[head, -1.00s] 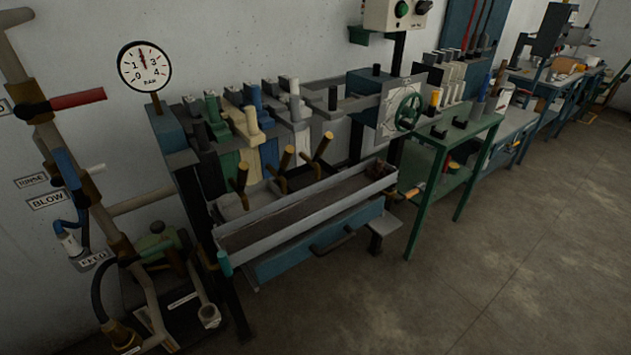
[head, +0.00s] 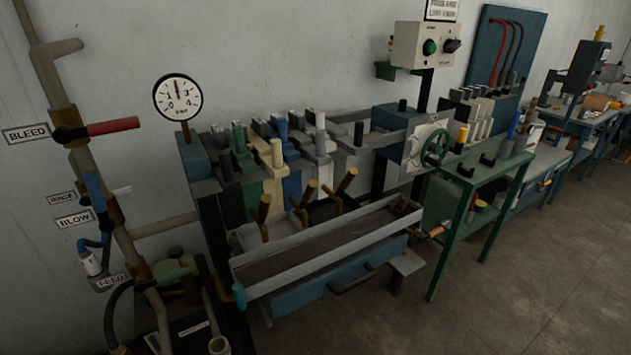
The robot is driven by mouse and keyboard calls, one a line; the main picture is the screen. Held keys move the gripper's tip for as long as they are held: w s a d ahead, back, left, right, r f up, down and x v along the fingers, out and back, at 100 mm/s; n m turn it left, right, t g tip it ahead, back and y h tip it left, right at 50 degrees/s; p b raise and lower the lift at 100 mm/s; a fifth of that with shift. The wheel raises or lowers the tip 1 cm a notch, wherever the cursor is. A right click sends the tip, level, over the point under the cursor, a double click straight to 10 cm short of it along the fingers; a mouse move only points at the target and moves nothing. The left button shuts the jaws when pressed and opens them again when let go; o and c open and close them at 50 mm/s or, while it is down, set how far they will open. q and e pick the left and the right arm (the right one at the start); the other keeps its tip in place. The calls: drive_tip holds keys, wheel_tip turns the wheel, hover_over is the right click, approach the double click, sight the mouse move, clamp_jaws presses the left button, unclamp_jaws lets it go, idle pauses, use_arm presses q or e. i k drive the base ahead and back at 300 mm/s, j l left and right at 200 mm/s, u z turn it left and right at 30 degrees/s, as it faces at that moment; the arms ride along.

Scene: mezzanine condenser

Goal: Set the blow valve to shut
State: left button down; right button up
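The BLOW label (head: 75,219) is on the wall at the left of the head view, beside a brown vertical pipe (head: 62,90). A blue lever (head: 95,192) sits on the pipe just above and right of this label, lying roughly along the pipe. The RINSE label (head: 62,198) is also close to it, so I cannot tell for certain which label the lever belongs to. A blue bent fitting (head: 96,243) with a grey-white end (head: 90,263) is below the BLOW label. Neither of my grippers is in view.
A red lever (head: 113,126) sticks out sideways near the BLEED label (head: 27,133). A FEED label (head: 110,281) is lower down. A pressure gauge (head: 178,97) stands right of the pipe. A filter bench with a long trough (head: 330,245) fills the middle. Open floor (head: 540,260) lies right.

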sight(106, 223)
drive_tip(key=u, duration=1.3)
